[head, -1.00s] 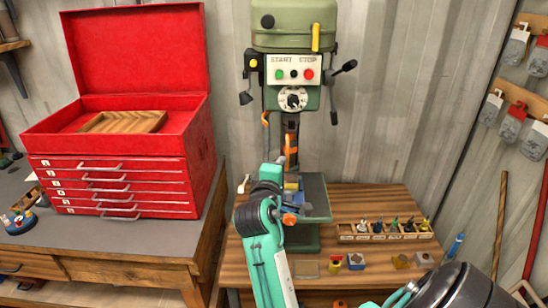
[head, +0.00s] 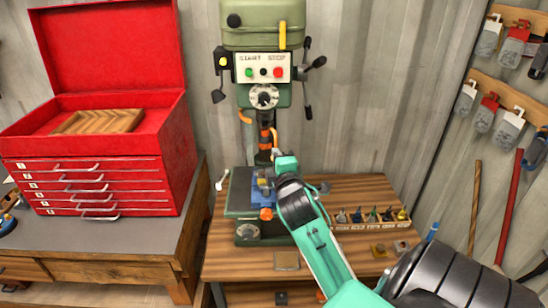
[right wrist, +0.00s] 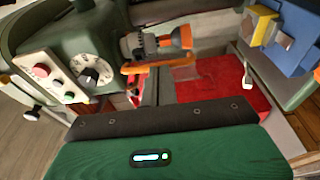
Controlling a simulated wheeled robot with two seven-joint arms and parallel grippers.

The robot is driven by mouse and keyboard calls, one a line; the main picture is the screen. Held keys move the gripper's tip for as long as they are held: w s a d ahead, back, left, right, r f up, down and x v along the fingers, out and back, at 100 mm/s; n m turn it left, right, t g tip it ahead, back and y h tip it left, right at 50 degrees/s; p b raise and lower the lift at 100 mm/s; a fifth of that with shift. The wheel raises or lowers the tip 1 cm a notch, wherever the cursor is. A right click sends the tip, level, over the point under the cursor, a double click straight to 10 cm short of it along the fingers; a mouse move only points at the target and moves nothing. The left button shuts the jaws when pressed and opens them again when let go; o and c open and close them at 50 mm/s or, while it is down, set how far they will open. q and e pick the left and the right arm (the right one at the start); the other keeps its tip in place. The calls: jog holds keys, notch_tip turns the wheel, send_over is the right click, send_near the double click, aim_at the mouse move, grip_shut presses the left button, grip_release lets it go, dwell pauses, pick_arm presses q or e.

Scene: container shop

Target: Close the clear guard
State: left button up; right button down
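The green drill press (head: 262,22) stands at the back of the wooden bench, with its START/STOP panel (head: 263,67) facing me. Its chuck (head: 265,138), with orange parts, also shows in the right wrist view (right wrist: 140,45). An orange strip (right wrist: 158,76) lies beside the chuck there; I cannot tell whether it belongs to the clear guard. No clear pane can be made out in either view. My right gripper (head: 286,163) is below and slightly right of the chuck, near the blue vise (head: 261,187). Its fingers cannot be told apart. My left gripper is out of view.
The blue vise sits on the press table (head: 238,190), close to my right arm. A rack of small bits (head: 372,226) stands on the bench to the right. The red tool chest (head: 100,150) is at left on another bench. Tools hang on the right wall.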

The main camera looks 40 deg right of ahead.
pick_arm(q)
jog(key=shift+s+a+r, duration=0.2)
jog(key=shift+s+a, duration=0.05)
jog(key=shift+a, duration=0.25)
pick_arm(e)
jog(key=d+n+t+y, duration=0.3)
jog(key=d+n+y, duration=0.2)
jog(key=d+y, duration=0.3)
jog(key=shift+w+r+n, duration=0.15)
jog(key=shift+r+n, duration=0.15)
jog(key=shift+r, duration=0.1)
jog(key=shift+d, duration=0.4)
